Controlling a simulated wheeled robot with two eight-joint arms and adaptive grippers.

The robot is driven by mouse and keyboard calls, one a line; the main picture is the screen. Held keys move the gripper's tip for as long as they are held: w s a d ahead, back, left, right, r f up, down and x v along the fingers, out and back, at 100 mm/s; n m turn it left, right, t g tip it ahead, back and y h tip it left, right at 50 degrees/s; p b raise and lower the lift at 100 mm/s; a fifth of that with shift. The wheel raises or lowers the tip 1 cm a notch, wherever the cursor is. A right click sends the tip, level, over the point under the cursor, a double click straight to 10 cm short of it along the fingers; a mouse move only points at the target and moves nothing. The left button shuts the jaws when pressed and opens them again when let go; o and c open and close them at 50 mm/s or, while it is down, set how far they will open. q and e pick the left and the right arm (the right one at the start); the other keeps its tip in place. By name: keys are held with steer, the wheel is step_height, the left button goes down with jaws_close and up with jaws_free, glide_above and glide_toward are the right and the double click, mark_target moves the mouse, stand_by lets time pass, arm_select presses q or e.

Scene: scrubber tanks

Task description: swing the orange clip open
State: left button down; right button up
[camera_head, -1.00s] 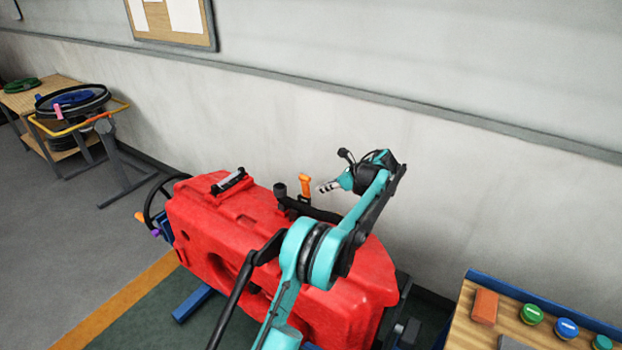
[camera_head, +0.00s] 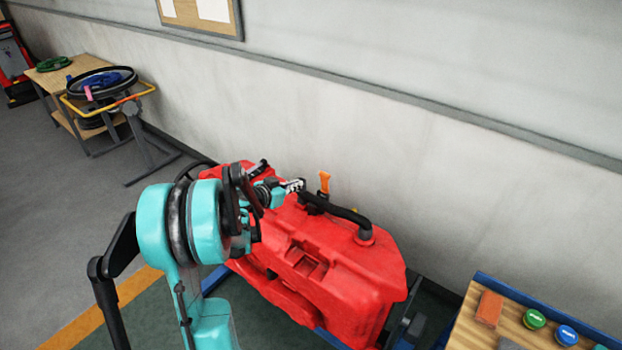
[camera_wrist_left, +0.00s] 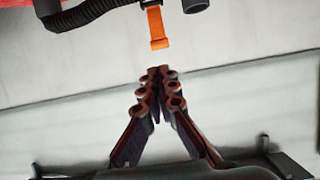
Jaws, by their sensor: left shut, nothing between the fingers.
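The orange clip (camera_head: 324,182) stands up at the black hose fitting on top of the red tank (camera_head: 340,270). In the left wrist view the orange clip (camera_wrist_left: 157,27) hangs just beyond the fingertips, apart from them. My left gripper (camera_head: 298,185) is just left of the clip, its fingers closed together and empty. In the left wrist view the tips of my left gripper (camera_wrist_left: 160,75) meet. The black hose (camera_head: 345,211) runs from beside the clip to a fitting on the tank; it also shows in the left wrist view (camera_wrist_left: 80,14). My right gripper is not in view.
A wooden bench (camera_head: 460,335) with a red-brown block (camera_head: 489,309) and colored lids stands at lower right. A trolley (camera_head: 110,100) with a black ring stands at the left. The pale wall (camera_head: 430,150) rises close behind the tank.

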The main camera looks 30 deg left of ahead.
mark_target(324, 174)
arm_select(q)
steer(key=x, duration=1.3)
steer(key=shift+w+f+b, duration=0.25)
steer(key=shift+w+b, duration=0.05)
steer(key=shift+w, duration=0.05)
steer(key=shift+w+d+r+g+p, duration=0.15)
steer(key=shift+w+r+g+p, duration=0.2)
steer(key=shift+w+g, duration=0.25)
steer(key=shift+w+d+r+g+p, duration=0.1)
steer(key=shift+w+g+p, duration=0.35)
steer(key=shift+w+g, duration=0.7)
steer(key=shift+g, duration=0.05)
steer(key=shift+w+f+b, duration=0.25)
steer(key=shift+w+b, duration=0.15)
steer(key=shift+w, duration=0.15)
steer(key=shift+s, duration=0.1)
